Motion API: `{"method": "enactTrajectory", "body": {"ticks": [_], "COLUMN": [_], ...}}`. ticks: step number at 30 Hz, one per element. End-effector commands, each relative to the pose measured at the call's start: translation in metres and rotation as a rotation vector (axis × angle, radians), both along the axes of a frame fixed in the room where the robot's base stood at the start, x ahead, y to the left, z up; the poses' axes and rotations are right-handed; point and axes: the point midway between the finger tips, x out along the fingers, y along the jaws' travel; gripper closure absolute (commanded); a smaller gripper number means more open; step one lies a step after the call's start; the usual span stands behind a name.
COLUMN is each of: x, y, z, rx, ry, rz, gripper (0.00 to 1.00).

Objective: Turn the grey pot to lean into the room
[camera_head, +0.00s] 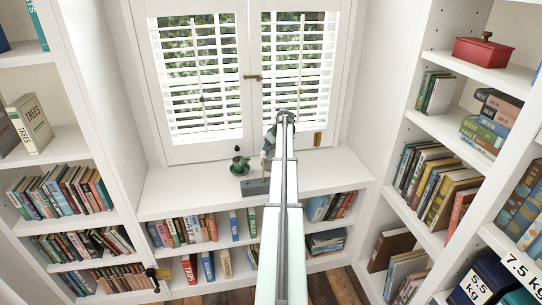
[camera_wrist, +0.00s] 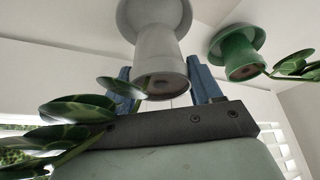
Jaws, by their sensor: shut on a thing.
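The grey pot (camera_wrist: 160,55) is in the wrist view, which appears turned over, with its saucer at the top and its soil end lower down. Its plant (camera_wrist: 75,118) has broad green leaves that spread to the lower left, by the window blinds at that edge. My gripper (camera_wrist: 161,74) has its blue fingers on either side of the pot, shut on it. In the head view I cannot make out the grey pot; my arm covers that part of the sill.
A green pot (camera_wrist: 238,52) with a leafy plant stands beside the grey one; it also shows on the white sill (camera_head: 180,190) in the head view (camera_head: 240,165). A grey block (camera_head: 255,187) lies at the sill's front. Blinds stand behind; bookshelves flank both sides. The sill's left is clear.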

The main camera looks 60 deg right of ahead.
Motion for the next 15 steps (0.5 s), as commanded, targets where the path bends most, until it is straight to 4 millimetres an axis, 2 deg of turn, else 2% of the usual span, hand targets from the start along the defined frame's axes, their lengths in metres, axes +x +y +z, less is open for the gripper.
{"method": "enactTrajectory", "body": {"ticks": [1, 6, 15], "x": [0.000, 0.000, 0.000], "y": [-0.001, 0.000, 0.000], "z": [0.011, 0.036, 0.057], "rx": [-0.003, -0.003, 0.000], "ry": [-0.002, -0.002, -0.001], "rz": [0.000, 0.000, 0.000], "gripper": [0.84, 0.84, 0.84]}}
